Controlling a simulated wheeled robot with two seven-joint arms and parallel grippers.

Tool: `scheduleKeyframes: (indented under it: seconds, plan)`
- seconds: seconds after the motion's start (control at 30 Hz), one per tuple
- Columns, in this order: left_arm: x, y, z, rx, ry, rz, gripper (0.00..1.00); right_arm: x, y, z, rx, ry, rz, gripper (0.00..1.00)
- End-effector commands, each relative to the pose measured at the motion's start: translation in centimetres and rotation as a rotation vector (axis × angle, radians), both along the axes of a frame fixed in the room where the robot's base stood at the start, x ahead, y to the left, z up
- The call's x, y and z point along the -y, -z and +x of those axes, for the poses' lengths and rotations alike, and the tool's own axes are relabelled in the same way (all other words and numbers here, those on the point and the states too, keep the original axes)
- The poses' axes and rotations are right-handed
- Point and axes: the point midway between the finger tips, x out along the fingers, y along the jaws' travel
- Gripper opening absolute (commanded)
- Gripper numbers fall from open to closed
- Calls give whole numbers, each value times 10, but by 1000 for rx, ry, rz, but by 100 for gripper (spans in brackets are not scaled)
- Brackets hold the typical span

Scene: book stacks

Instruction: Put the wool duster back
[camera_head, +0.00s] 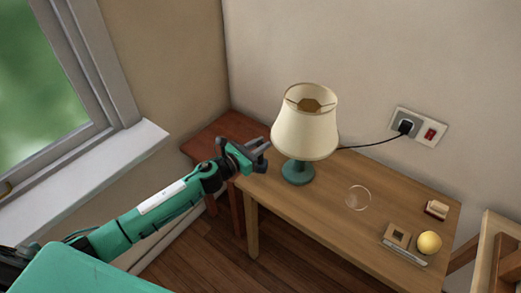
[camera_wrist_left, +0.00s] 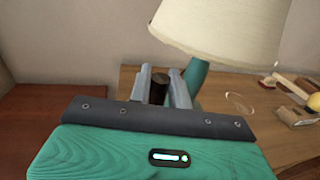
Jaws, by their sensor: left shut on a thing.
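My left gripper (camera_head: 262,149) is just left of the table lamp, above the gap between the two tables. In the left wrist view its fingers (camera_wrist_left: 163,88) are shut on a dark, short, rounded thing (camera_wrist_left: 158,90). Only this end of it shows, so I cannot tell whether it is the wool duster's handle. No woolly head is visible in either view. The lamp has a cream shade (camera_head: 305,128) and a teal base (camera_head: 298,175); its shade (camera_wrist_left: 225,30) is close beyond the fingers in the wrist view. My right gripper is not in view.
The lamp stands on a light wooden table (camera_head: 325,205). A clear round thing (camera_head: 358,198), a yellow ball (camera_head: 429,242), a square wooden piece (camera_head: 397,236) and a small block (camera_head: 436,209) lie there. A reddish table (camera_head: 215,138) fills the corner. The lamp's cord runs to a socket (camera_head: 418,128).

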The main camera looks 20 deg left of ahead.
Motion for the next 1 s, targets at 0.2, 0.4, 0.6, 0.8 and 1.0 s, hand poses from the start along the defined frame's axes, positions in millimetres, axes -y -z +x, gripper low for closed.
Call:
scheduleKeyframes:
  seconds: [0.2, 0.4, 0.6, 0.8, 1.0]
  plan:
    - [3, 17, 3, -3, -1, -4, 0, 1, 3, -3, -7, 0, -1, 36]
    - [2, 35, 4, -1, -1, -2, 0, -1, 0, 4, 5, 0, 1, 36]
    - [2, 35, 3, 1, 0, 1, 0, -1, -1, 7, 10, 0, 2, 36]
    - [2, 38, 3, 0, 0, 0, 23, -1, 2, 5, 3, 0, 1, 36]
    - [2, 37, 3, 0, 0, 0, 41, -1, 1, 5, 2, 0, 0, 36]
